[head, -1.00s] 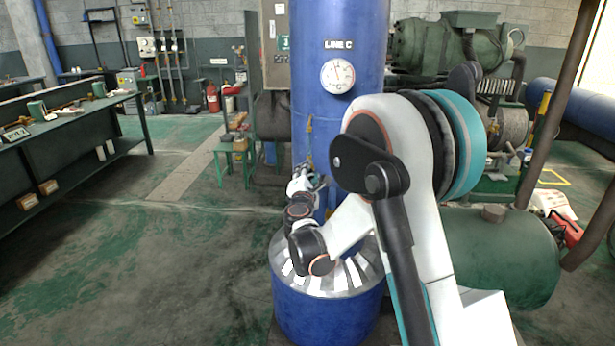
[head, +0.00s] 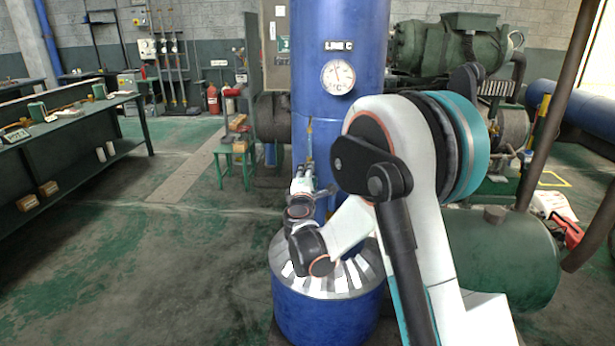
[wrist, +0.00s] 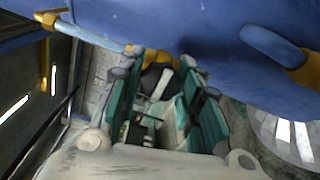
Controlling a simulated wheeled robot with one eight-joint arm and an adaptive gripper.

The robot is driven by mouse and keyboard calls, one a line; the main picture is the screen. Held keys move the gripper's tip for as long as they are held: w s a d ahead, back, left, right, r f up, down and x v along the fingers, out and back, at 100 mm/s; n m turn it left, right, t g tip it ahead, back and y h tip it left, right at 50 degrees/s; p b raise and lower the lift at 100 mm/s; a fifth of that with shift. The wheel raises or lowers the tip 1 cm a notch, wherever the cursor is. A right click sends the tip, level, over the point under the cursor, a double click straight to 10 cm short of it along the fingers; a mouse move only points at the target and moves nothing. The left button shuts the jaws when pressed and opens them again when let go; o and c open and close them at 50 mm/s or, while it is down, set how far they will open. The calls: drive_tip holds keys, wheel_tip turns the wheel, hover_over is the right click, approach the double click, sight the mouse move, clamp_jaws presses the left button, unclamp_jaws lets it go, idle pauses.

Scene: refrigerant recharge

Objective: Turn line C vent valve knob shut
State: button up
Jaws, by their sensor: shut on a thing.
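The blue line C column (head: 340,110) stands at the middle of the head view, with the LINE C label (head: 338,45) and a round gauge (head: 338,77) on it. My gripper (head: 303,184) is at the column's lower front, above a blue vessel with a silvery top. In the wrist view my gripper (wrist: 160,80) has its teal-sided fingers closed around a dark and yellow part (wrist: 158,61) beside the blue surface, which I take as the vent valve knob. The fingers and the arm hide much of the knob, and its angle cannot be read.
The blue vessel (head: 327,313) stands just below my gripper. A green tank (head: 500,255) and machinery are on the right. A dark workbench (head: 80,125) runs along the left. A small green stand (head: 235,160) is behind. The floor between bench and column is open.

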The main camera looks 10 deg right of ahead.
drive_tip(key=o, duration=1.1)
drive_tip(key=v, duration=1.2)
